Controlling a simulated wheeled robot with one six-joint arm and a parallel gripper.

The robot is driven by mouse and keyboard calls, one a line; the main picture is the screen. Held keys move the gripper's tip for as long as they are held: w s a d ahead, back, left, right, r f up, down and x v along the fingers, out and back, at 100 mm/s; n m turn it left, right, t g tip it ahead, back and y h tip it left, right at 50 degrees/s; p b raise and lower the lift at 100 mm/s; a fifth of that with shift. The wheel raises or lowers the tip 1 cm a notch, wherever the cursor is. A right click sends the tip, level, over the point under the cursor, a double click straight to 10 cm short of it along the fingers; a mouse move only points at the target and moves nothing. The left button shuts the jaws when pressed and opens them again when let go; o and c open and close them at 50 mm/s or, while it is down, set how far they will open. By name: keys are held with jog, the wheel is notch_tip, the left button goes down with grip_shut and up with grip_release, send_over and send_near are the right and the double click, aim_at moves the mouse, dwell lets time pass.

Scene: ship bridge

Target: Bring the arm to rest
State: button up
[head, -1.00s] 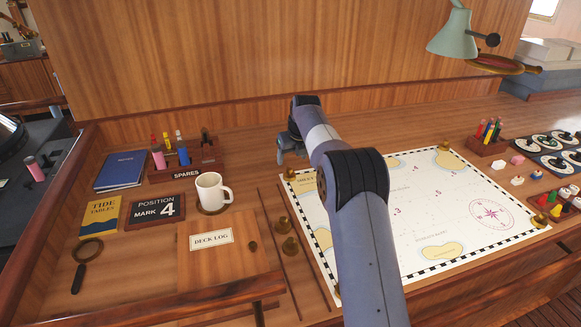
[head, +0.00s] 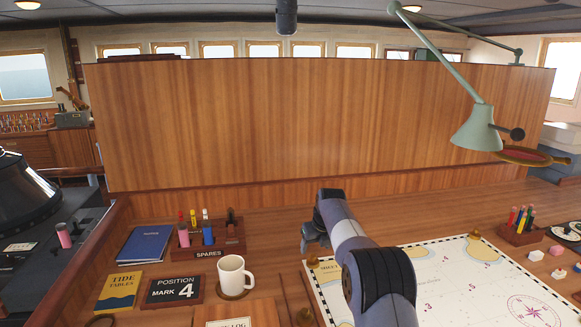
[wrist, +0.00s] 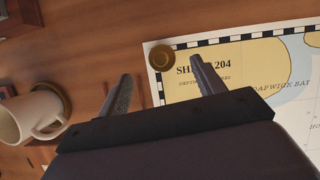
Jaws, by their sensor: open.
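My gripper (head: 315,243) hangs at the end of my arm over the desk, near the chart's upper left corner. In the wrist view its two fingers (wrist: 160,85) stand apart with nothing between them. The bare wood desk and the corner of the chart (wrist: 242,62) lie below them. A brass weight (wrist: 161,58) sits on that chart corner, seen between the fingertips and apart from them. A white mug (wrist: 28,118) is to the left of the fingers; in the head view the mug (head: 234,274) stands on a coaster.
A wooden panel (head: 300,125) rises behind the desk. A spares rack (head: 215,246), a blue notebook (head: 146,244), a tide tables book (head: 119,291) and a position sign (head: 174,290) lie left. A green lamp (head: 476,130) overhangs the right side. A pencil holder (head: 521,232) stands right.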

aim_at(313, 255)
jog(key=p+x, duration=0.1)
jog(key=x, duration=0.5)
jog(key=shift+w+f, duration=0.1)
jog(key=shift+r, duration=0.25)
